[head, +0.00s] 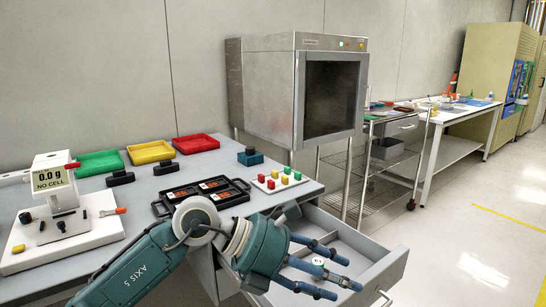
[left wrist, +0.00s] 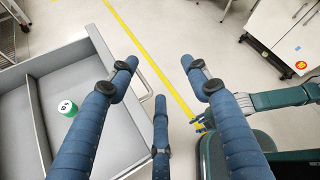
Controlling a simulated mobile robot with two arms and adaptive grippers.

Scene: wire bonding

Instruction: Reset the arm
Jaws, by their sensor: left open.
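My left gripper (head: 346,278) is open and empty, with its blue fingers spread over the pulled-out drawer in the head view. In the left wrist view the left gripper (left wrist: 159,66) has its fingers apart with only floor between them. A small green spool with a white labelled top (left wrist: 67,107) stands in the drawer, left of the fingers; it also shows between the fingers in the head view (head: 318,261). My right gripper (left wrist: 203,120) shows small at the right of the left wrist view; its jaw state is unclear.
The open grey drawer (head: 385,272) juts out from the workbench (head: 75,262). On the bench are a pull tester (head: 62,200), red, yellow and green trays, a black carrier (head: 226,196) and a block of coloured pegs (head: 277,180). An oven (head: 270,92) stands behind. The floor at right is free.

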